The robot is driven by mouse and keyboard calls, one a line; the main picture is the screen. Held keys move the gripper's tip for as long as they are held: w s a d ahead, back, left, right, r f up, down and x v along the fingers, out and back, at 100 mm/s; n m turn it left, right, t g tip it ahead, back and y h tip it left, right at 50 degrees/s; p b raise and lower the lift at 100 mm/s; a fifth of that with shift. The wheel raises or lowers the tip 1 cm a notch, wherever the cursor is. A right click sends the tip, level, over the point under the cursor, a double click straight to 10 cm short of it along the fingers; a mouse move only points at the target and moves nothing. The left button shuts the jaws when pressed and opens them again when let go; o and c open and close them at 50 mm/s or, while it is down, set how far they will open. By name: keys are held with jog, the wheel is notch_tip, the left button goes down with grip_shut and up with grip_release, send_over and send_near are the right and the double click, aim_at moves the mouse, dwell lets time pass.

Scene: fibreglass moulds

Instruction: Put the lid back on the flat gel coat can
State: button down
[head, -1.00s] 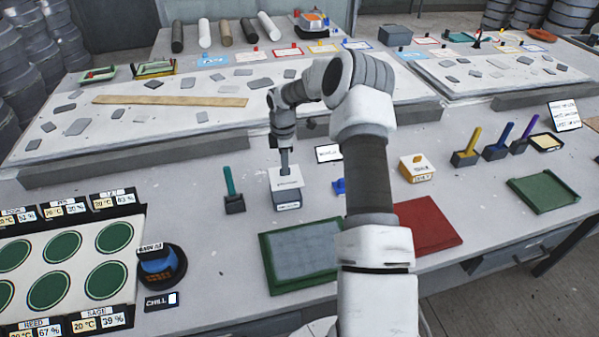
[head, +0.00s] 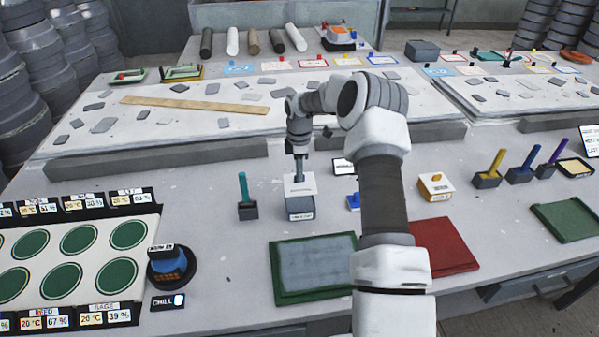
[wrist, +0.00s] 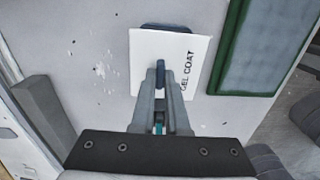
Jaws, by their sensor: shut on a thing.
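The gel coat can (head: 301,208) is a squat grey box with a label on its front, standing mid-bench. Its white square lid (head: 297,184) is directly over its top in the head view; I cannot tell whether it is fully seated. In the wrist view, the lid (wrist: 146,56) reads "GEL COAT", and a dark edge shows past its far side. My gripper (head: 299,172) points straight down from above. Its fingers (wrist: 160,82) are shut on the lid's dark upright knob (wrist: 160,70). The lid hides most of the can's top.
A teal-handled tool (head: 246,208) stands close left of the can, and a small blue object (head: 353,202) lies to its right. A green-framed panel (head: 313,268) lies in front. A white-and-yellow box (head: 436,188) stands further right. Bare bench lies left of the teal tool.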

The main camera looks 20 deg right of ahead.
aim_at(299, 186)
jog(key=shift+f+b, duration=1.9)
jog(key=shift+f, duration=1.15)
jog(key=shift+f+b, duration=0.3)
jog(key=shift+b, duration=0.1)
jog(key=shift+f+b, duration=0.35)
jog(key=shift+f, duration=0.05)
jog(key=shift+c, duration=1.8)
grip_release()
jog(key=shift+r, duration=0.1)
